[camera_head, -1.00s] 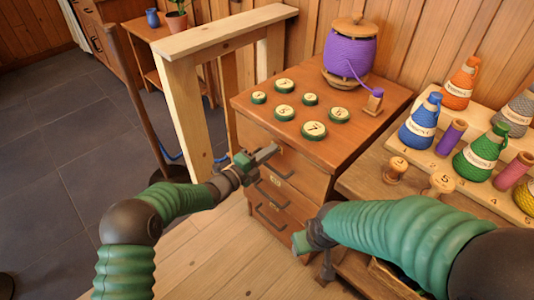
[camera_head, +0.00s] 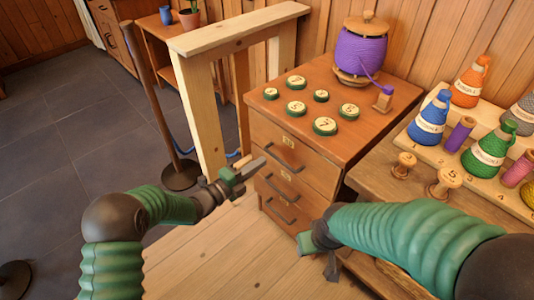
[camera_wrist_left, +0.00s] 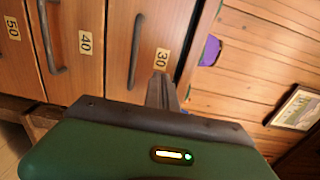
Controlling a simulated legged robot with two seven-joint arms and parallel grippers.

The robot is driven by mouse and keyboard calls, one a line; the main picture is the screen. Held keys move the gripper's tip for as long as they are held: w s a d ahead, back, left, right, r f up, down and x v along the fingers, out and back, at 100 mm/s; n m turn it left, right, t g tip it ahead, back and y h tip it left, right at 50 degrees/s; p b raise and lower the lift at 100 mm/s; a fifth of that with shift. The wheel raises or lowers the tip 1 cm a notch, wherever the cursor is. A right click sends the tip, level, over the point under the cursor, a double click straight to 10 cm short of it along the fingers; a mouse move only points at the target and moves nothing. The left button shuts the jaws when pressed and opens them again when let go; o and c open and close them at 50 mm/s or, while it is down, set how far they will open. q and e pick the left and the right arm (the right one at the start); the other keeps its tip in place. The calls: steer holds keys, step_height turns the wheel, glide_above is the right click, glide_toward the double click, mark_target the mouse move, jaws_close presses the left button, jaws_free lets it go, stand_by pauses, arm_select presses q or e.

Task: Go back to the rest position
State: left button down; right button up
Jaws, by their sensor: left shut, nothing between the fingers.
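My left gripper (camera_head: 252,168) is shut and empty, held in the air in front of the wooden drawer cabinet (camera_head: 325,172). In the left wrist view its closed fingers (camera_wrist_left: 161,90) point toward the drawer fronts, beside the drawer labelled 30 (camera_wrist_left: 140,50), and look apart from the handle. My right gripper (camera_head: 332,268) hangs low in front of the cabinet's right side. Its fingers are partly hidden by its own arm, so I cannot tell its opening. The cabinet's drawers look closed.
A purple yarn spool (camera_head: 361,52) and several green-rimmed numbered discs (camera_head: 324,126) sit on the cabinet top. Several yarn cones, including a blue one (camera_head: 430,122), stand on a rack at right. A wooden frame (camera_head: 205,110) and a post (camera_head: 165,110) stand left.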

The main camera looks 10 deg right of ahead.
arm_select(q)
steer(key=s+a+f+n+y, duration=0.1)
steer(key=s+a+n+y, duration=0.2)
steer(key=a+n+y, duration=1.25)
steer(key=s+a+f+n+g, duration=0.1)
steer(key=s+a+n+g, duration=0.2)
steer(key=s+a+n, duration=0.65)
steer(key=s+a+f+n+g, duration=0.3)
steer(key=s+a, duration=0.4)
steer(key=s, duration=0.6)
step_height(320, 180, up, 29)
steer(key=s+n+p, duration=0.1)
steer(key=n+p, duration=0.1)
steer(key=p, duration=2.6)
steer(key=shift+s+d, duration=0.2)
steer(key=shift+s, duration=0.2)
arm_select(e)
steer(key=w+v, duration=0.3)
steer(key=v, duration=1)
steer(key=w+r+v, duration=0.1)
steer(key=w+v, duration=0.2)
steer(key=v, duration=1.1)
steer(key=shift+a+r, duration=0.4)
steer(key=shift+r, duration=0.15)
